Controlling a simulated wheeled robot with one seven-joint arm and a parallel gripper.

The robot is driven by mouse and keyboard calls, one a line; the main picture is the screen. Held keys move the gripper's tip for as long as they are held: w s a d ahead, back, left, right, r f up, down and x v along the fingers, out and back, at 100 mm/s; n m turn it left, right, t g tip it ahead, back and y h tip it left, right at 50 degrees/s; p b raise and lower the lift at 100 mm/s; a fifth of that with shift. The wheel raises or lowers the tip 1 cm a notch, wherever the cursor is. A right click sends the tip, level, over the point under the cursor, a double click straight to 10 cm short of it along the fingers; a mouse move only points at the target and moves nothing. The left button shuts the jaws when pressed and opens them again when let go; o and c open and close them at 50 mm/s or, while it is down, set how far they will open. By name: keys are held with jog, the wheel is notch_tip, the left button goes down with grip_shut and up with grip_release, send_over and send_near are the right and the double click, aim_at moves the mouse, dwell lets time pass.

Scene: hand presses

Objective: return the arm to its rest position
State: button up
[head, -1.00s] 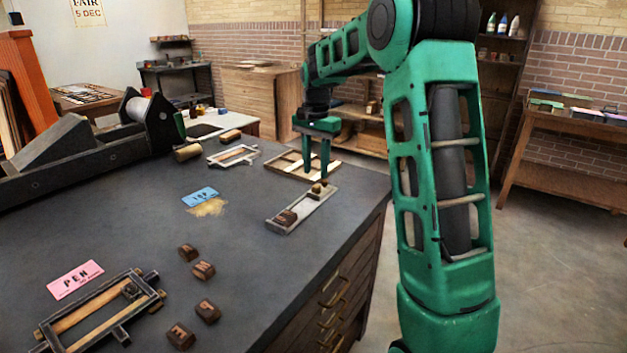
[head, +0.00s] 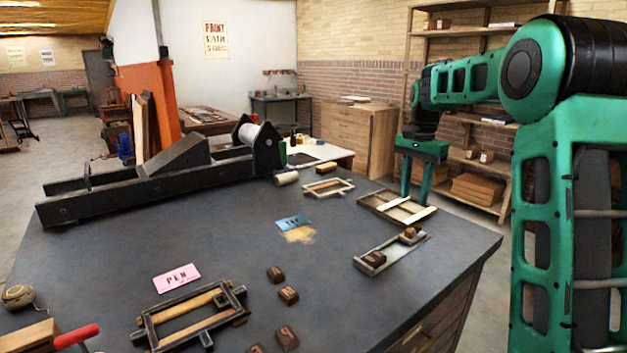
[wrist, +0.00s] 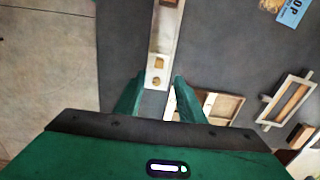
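My gripper (head: 416,197) is open and empty. It hangs fingers down above the far end of a narrow metal tray (head: 390,252), with a gap below the fingertips. In the wrist view the two fingers (wrist: 157,85) stand apart with the tray's end (wrist: 163,42) beyond them. One dark type block (head: 373,259) lies in the tray's near part and another (head: 411,233) at its far end. The wrist view shows small tan faces there. My green arm reaches in from the right of the head view.
A wooden frame (head: 366,204) lies behind the tray, close to my gripper. Several loose type blocks (head: 288,296), a pink PEN card (head: 177,278), a blue card (head: 292,223) and a frame (head: 150,326) lie on the dark bench. A long press (head: 130,190) stands at the back left.

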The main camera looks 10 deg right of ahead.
jog(key=s+f+n, duration=0.1)
jog(key=s+n, duration=0.2)
jog(key=s, duration=1.7)
jog(key=s+a+f+n, duration=0.1)
jog(key=s+f, duration=0.3)
jog(key=s, duration=0.6)
jog(key=s+a+f+n, duration=0.2)
jog(key=s+f, duration=0.2)
jog(key=s, duration=0.6)
jog(key=shift+f, duration=0.4)
jog(key=shift+w+f, duration=0.25)
jog(key=shift+w, duration=0.3)
jog(key=shift+d, duration=0.1)
